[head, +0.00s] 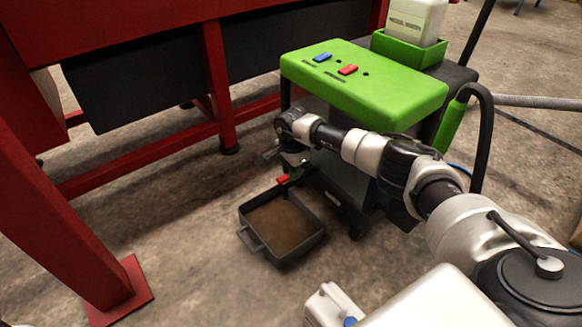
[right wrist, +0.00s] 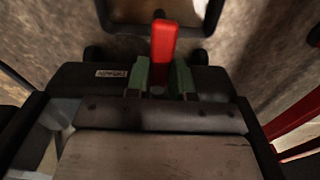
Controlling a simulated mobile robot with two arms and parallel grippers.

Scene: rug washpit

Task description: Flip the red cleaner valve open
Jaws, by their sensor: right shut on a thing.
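In the right wrist view the red lever (right wrist: 163,42) stands out between two green fingertips. My right gripper (right wrist: 160,78) is shut on the lever near its base, and its free end points toward the tray. In the head view my right arm reaches in from the right, and its wrist partly hides the valve. The valve body is hidden. My left gripper is not in view.
A dark tray (head: 243,212) with brown contents stands on the floor below the valve. Red frame legs (head: 218,85) stand to the left. A white jug (head: 415,18) sits in a green holder at the back. A grey hose (head: 535,102) runs off right.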

